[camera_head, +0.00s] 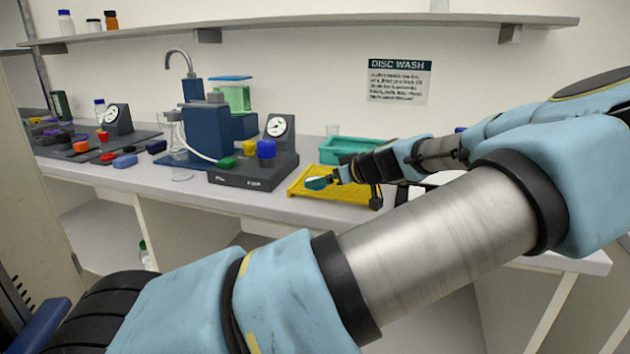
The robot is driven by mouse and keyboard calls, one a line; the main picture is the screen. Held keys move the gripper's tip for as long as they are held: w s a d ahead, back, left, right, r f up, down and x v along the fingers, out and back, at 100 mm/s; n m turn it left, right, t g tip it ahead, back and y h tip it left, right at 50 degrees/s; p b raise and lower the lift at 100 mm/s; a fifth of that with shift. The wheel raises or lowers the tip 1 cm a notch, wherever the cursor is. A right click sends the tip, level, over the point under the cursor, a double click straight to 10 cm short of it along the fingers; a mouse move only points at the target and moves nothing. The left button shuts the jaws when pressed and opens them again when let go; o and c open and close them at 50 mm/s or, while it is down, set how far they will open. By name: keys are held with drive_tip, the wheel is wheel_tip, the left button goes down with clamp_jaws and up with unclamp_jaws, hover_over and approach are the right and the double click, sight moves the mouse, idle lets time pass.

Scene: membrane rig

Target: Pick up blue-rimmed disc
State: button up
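I cannot make out a blue-rimmed disc for sure in the head view. My gripper (328,180) is small and far off, low over the yellow rack (350,196) on the bench, with its tip pointing left. A small teal-blue piece with a pale part (316,183) shows at the tip. I cannot tell whether it is a fingertip or a disc. Whether the fingers are apart or closed is too small to tell. My own arm hides the bench to the right of the rack.
A teal tray (333,153) stands behind the rack. A blue pump with a tap (202,135) and a flask (180,165) are further left. Wall shelf (300,23) above.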

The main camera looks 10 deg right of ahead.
drive_tip(key=shift+x, duration=1.45)
drive_tip(key=shift+c, duration=0.2)
drive_tip(key=c, duration=1.3)
drive_tip(key=shift+o, duration=0.2)
drive_tip(key=shift+r, duration=0.1)
wheel_tip(320, 180, up, 10)
drive_tip(key=b, duration=0.1)
